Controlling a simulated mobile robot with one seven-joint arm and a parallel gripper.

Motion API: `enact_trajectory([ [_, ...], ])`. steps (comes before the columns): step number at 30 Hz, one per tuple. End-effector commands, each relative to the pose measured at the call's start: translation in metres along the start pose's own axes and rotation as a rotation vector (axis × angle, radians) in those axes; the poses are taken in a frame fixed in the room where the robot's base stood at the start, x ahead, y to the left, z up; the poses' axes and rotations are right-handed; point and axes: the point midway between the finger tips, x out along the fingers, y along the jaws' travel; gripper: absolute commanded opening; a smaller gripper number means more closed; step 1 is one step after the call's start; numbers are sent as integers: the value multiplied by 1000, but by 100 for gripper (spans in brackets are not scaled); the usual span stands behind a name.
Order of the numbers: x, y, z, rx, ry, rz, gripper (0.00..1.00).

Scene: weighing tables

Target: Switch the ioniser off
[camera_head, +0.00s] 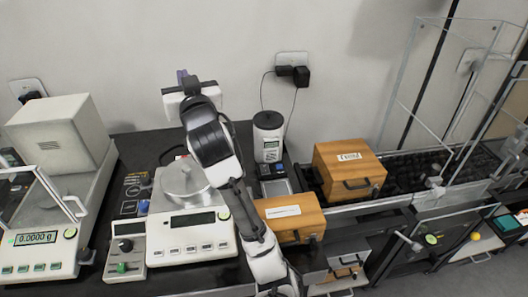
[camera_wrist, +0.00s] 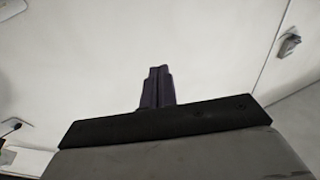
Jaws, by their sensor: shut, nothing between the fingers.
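My gripper (camera_head: 182,74) is raised in front of the wall, above the back of the dark bench. Its dark purple fingers are together and empty, and they also show in the wrist view (camera_wrist: 157,86). A small light-grey control box (camera_head: 125,269) with a black knob and a green switch stands at the left of the middle balance. It may be the ioniser, but I cannot read a label, and the switch's position is too small to tell. My gripper is well above this box and apart from it.
The middle balance (camera_head: 190,236) has a round metal pan cover. Another balance (camera_head: 40,251) reading 0.0000 g stands at the left. A white cylindrical device (camera_head: 268,136) and wooden boxes (camera_head: 349,168) stand to the right. My arm crosses in front of the bench.

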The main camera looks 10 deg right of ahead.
Motion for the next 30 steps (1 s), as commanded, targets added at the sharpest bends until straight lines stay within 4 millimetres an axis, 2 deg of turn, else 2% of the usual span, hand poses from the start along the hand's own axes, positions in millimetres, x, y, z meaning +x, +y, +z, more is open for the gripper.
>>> enact_trajectory([
  [2,7,-1,-4,-28,-29,-31,0],
  [4,12,-3,5,-44,-76,-59,0],
  [8,16,13,46,-69,-221,-65,0],
  [11,9,47,96,-74,-369,-22,0],
  [13,-3,80,132,-65,-475,29,0],
  [15,-21,113,167,-49,-574,89,0],
  [19,-57,166,214,-11,-712,194,0],
  [21,-73,185,230,5,-758,234,0],
  [24,-86,199,242,21,-794,268,0],
  [30,-89,202,246,26,-803,276,0],
])
